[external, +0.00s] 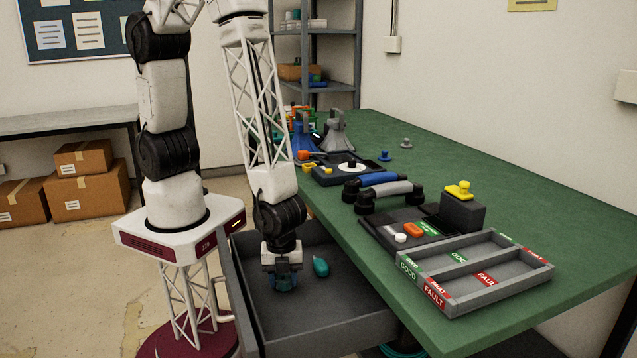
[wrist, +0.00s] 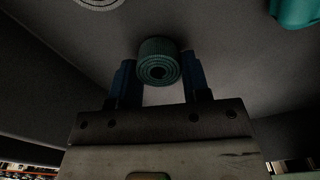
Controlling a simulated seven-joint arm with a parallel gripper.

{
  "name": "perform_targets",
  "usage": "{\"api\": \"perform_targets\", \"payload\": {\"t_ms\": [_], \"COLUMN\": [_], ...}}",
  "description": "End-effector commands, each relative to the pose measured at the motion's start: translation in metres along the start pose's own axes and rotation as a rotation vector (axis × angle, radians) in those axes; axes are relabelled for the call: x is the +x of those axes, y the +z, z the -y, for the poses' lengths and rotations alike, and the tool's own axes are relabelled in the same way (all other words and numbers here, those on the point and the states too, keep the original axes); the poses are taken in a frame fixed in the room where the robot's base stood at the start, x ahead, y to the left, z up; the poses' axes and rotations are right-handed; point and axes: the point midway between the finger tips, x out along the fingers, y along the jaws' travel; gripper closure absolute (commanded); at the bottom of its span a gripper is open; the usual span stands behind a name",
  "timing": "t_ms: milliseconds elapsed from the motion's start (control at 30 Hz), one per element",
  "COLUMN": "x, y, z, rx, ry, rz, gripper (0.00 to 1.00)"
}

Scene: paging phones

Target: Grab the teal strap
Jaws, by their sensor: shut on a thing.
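The teal strap (wrist: 158,62) is a rolled-up, ribbed coil, seen in the wrist view between the two blue fingers of my gripper (wrist: 158,82). The fingers are shut on it from both sides. In the external view my gripper (external: 284,284) points down inside the open grey drawer (external: 335,312), low near its floor. The strap is mostly hidden behind the fingers there. I cannot tell whether the strap still touches the drawer floor.
A teal rounded object (external: 320,267) lies in the drawer right of my gripper. A whitish ribbed roll (wrist: 98,3) shows at the wrist view's top edge. Drawer walls surround my gripper. The green bench (external: 560,215), beside the drawer, carries phones and a divided grey tray (external: 480,301).

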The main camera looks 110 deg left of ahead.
Motion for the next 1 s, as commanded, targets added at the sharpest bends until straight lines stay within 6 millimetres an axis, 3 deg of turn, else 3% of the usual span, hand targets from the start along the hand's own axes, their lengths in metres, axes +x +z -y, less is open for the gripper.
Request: {"api": "perform_targets", "payload": {"t_ms": [267,700,1000], "x": [-0.022,-0.076,-0.095], "y": [0.0,0.0,0.0], "z": [0.0,0.0,0.0], "rx": [0.0,0.0,0.0], "ry": [-0.002,-0.002,-0.001], "rz": [-0.001,-0.001,0.001], "gripper": [0.79,0.79,0.79]}}
